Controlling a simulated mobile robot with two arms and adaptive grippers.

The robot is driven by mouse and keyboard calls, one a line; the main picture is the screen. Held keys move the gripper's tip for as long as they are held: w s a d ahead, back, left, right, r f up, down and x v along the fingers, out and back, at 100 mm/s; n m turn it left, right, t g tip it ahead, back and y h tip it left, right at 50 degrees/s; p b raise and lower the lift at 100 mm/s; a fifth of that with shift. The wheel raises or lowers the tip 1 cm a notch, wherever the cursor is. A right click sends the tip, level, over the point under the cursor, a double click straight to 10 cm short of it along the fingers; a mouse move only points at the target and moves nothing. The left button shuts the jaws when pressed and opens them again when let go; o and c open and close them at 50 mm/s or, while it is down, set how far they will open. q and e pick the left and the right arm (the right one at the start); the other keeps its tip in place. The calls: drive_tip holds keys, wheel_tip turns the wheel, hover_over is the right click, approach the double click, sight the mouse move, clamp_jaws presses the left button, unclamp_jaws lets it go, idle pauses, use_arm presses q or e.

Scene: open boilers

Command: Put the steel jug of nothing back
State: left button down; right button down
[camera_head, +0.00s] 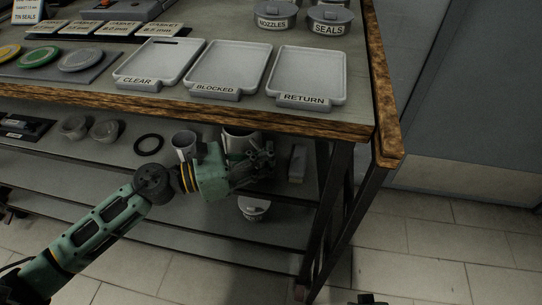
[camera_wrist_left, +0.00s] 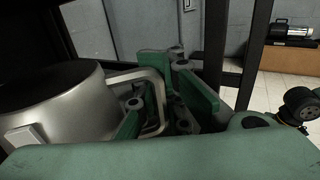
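A steel jug (camera_head: 238,141) stands on the shelf under the bench in the head view, partly hidden behind my left gripper. In the left wrist view the jug (camera_wrist_left: 60,108) fills the left side, with its squared handle (camera_wrist_left: 157,92) pointing towards my left gripper (camera_wrist_left: 168,108). The green finger pads are apart, one inside the handle loop and one outside it. A gap shows between the handle and the outer pad, so the gripper looks open around the handle. In the head view my left gripper (camera_head: 256,164) is beside the jug. A dark tip at the bottom edge may be my right gripper (camera_head: 370,299).
A mug (camera_head: 184,145), a black ring (camera_head: 149,144) and small bowls (camera_head: 104,130) are left of the jug. A grey block (camera_head: 298,163) is to its right. A lidded pot (camera_head: 253,208) stands on the lower shelf. The bench edge (camera_head: 240,117) overhangs the arm; a dark leg (camera_head: 333,205) stands right.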

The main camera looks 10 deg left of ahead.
use_arm(q)
drive_tip(key=c, duration=1.9)
unclamp_jaws()
use_arm(e)
drive_tip(key=shift+s, duration=0.1)
